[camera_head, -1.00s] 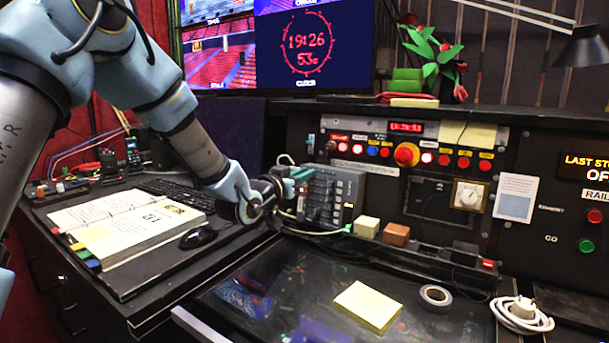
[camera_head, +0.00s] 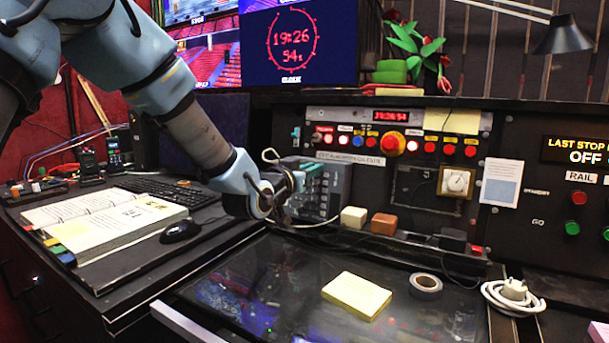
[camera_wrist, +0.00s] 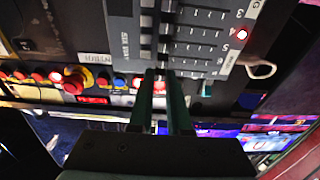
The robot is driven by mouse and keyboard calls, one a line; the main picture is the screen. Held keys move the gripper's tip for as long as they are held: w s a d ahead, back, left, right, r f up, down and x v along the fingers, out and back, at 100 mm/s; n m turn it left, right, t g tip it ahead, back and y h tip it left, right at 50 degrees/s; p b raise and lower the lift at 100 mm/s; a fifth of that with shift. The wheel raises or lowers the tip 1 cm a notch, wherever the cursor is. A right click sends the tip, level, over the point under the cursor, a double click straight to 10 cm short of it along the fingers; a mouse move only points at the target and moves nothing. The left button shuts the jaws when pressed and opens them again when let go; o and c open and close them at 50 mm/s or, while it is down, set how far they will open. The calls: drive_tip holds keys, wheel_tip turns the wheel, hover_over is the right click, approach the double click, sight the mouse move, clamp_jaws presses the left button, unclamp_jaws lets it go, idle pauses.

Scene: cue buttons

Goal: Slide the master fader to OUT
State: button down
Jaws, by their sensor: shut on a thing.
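A cream block (camera_head: 353,217) and an orange block (camera_head: 383,224) sit in front. An open book (camera_head: 105,222) and a mouse (camera_head: 180,231) lie left. A cable runs by the console.

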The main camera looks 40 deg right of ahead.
drive_tip(key=shift+s, duration=0.2)
drive_tip(key=c, duration=0.8)
unclamp_jaws()
drive_tip(key=shift+c, duration=0.2)
drive_tip(key=b+v, duration=0.2)
drive_tip(key=v, duration=0.8)
drive_tip(key=shift+a+b, duration=0.3)
drive_tip(key=shift+a, duration=0.05)
